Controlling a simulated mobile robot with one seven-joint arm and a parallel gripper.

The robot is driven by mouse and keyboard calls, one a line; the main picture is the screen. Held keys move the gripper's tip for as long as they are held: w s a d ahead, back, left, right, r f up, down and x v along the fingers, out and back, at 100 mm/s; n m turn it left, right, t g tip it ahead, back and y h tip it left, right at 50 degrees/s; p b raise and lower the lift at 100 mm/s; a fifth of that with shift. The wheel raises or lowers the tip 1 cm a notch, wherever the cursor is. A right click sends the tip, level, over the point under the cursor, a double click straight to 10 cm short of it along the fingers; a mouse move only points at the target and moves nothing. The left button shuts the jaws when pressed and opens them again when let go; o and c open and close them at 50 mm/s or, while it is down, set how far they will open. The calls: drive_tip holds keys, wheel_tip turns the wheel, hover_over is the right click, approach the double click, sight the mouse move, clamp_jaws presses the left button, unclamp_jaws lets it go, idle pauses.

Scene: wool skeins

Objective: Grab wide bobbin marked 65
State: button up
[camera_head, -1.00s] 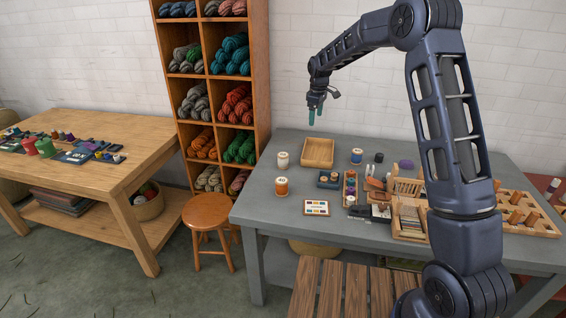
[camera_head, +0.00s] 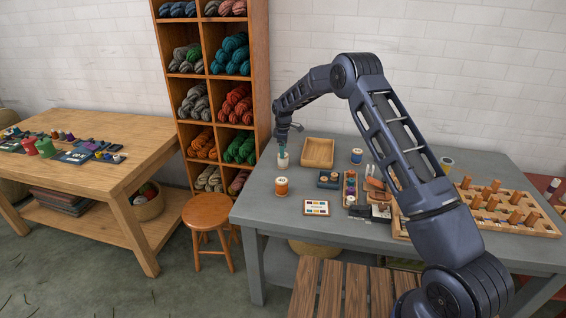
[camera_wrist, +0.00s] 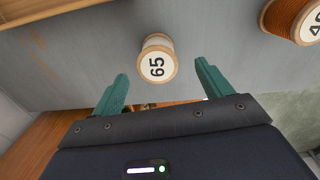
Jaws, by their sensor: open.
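The wide bobbin marked 65 (camera_wrist: 157,62) stands upright on the grey table, with a white top and pale cream thread. In the wrist view it sits just beyond my open fingertips, roughly midway between them. My gripper (camera_wrist: 163,85) has teal fingers spread apart with nothing between them. In the head view my gripper (camera_head: 282,152) hangs pointing down over the pale bobbin (camera_head: 283,163) at the table's back left. The fingers partly cover it there, and I cannot tell whether they touch it.
An orange bobbin (camera_head: 281,187) stands nearer the front, and it shows at the wrist view's upper right (camera_wrist: 292,20). A wooden tray (camera_head: 304,160) lies right of the pale bobbin. A blue-banded bobbin (camera_head: 357,156) and a peg rack (camera_head: 540,226) stand farther right. Wool shelves (camera_head: 266,75) rise at left.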

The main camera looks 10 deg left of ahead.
sight(283, 161)
drive_tip(key=shift+w+f, duration=0.2)
drive_tip(key=shift+f, duration=3.8)
drive_tip(key=c, duration=1.1)
drive_tip(key=shift+o, duration=0.2)
drive_tip(key=shift+r, duration=0.1)
